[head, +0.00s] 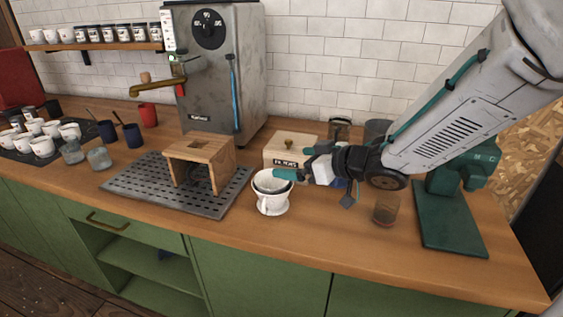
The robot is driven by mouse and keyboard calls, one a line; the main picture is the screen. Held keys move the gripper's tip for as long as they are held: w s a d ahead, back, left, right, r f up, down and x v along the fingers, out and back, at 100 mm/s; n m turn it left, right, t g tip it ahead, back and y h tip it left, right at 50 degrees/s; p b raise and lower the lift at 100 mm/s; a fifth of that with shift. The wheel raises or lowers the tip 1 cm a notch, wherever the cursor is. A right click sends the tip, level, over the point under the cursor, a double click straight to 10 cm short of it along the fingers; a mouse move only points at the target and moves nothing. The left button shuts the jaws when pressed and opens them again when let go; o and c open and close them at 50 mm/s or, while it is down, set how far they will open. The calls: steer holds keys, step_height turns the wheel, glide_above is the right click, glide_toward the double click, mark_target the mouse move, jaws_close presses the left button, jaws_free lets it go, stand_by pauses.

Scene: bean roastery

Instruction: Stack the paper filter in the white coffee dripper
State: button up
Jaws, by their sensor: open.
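The white coffee dripper (272,204) stands upright on the wooden counter, right of the wooden stand. A pale cone, which looks like the paper filter (268,183), sits inside its mouth, with a dark gap beside its rim. How deep it sits is hard to tell. My gripper (298,163) comes in from the right, just above and to the right of the dripper. Its teal fingers are apart with nothing seen between them. The near fingertip is close to the dripper's right rim; whether it touches cannot be told.
A wooden filter box (285,148) stands behind my gripper. The wooden stand (201,160) sits on a grey perforated tray (120,184) at left. The counter's front edge is clear.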

steer(key=shift+v, duration=1.65)
steer(key=d+r+m+t+h, duration=0.2)
steer(key=d+r+m+h, duration=0.15)
steer(key=d+h, duration=0.65)
steer(key=s+d+m+g+h, duration=0.2)
steer(key=s+d+m, duration=0.2)
steer(key=s+d, duration=0.3)
steer(key=s+m+g+y, duration=0.1)
steer(key=s+g, duration=0.7)
steer(key=s, duration=1.2)
steer(key=shift+s+m, duration=0.4)
steer(key=shift+m, duration=0.25)
